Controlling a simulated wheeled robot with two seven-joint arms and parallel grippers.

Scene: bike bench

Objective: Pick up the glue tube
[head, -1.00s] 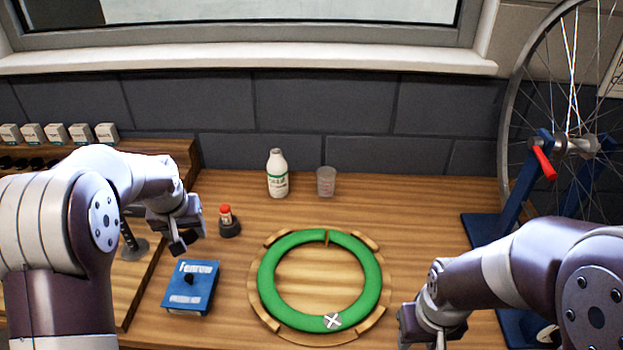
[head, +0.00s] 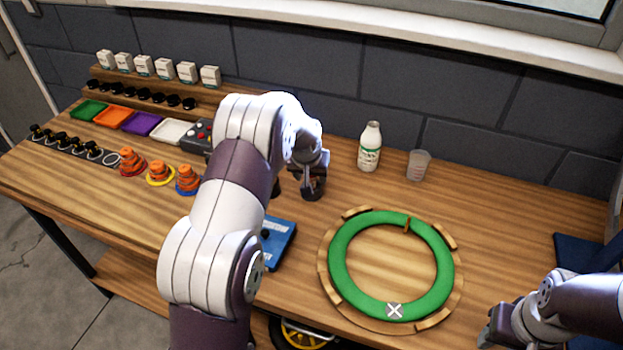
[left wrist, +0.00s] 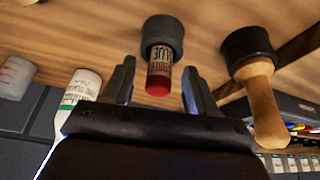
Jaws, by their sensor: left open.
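The glue tube (left wrist: 158,78) is a small white tube with dark lettering and a red end, standing in a round black holder (left wrist: 162,32) in the left wrist view. My left gripper (left wrist: 157,70) is open, with one finger on each side of the tube and visible gaps between. In the head view my left gripper (head: 311,172) is above the black holder (head: 313,193) and hides the tube. My right gripper (head: 492,335) is at the lower right, far from the tube; its jaws cannot be made out.
A wooden-handled tool (left wrist: 265,105) in a black cup stands beside the tube. A white bottle (head: 370,147) and a clear cup (head: 418,165) stand toward the wall. A green ring (head: 342,272) on a wooden stand and a blue box (head: 282,243) are nearer the front.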

